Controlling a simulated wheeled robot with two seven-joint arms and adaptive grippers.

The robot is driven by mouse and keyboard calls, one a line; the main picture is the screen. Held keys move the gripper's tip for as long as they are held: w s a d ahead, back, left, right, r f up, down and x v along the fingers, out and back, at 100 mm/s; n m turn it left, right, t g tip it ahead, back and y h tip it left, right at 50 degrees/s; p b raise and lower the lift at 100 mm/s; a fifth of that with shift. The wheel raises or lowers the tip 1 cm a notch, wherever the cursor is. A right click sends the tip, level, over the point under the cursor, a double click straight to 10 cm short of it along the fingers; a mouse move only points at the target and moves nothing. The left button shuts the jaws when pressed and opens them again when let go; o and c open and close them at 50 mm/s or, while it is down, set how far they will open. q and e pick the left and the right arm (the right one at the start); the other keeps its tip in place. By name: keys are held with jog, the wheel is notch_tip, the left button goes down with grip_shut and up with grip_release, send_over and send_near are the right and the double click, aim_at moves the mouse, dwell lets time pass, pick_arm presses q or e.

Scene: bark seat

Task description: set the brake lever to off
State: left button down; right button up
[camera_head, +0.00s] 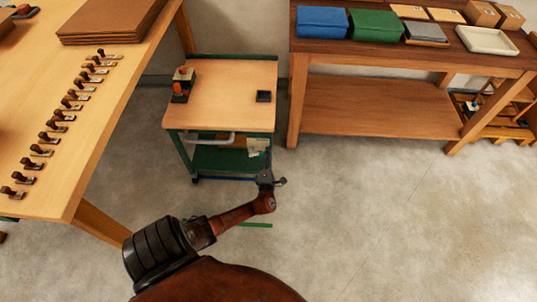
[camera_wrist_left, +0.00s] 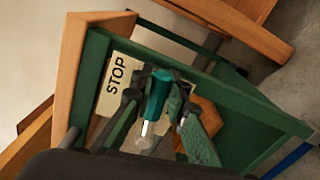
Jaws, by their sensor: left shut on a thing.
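A cart with a pale wooden top and green frame (camera_head: 220,93) stands ahead in the head view. My left gripper (camera_head: 266,180) is at its near right lower side. In the left wrist view, my left gripper (camera_wrist_left: 160,92) is shut on a teal handle, the brake lever (camera_wrist_left: 157,94), with a pale metal end below. The lever is in front of a cream plate marked STOP (camera_wrist_left: 116,88) on the cart's green panel. Fingers partly cover the lever and plate, and any other marking is hidden. In the head view the lever is too small to make out. My right gripper is not in view.
A workbench (camera_head: 130,75) with a row of small dark-handled tools stands at left. A wooden table (camera_head: 375,104) with blue and green boxes stands at back right. A black-and-orange object (camera_head: 181,88) and a small black tray (camera_head: 263,96) are on the cart. The right floor is clear.

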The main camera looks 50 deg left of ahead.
pick_arm(q)
jog(key=shift+s+a+f, duration=0.1)
jog(key=shift+f, duration=0.05)
jog(key=c, duration=2.1)
grip_release()
jog(key=shift+o, duration=1.3)
jog(key=v, duration=1.2)
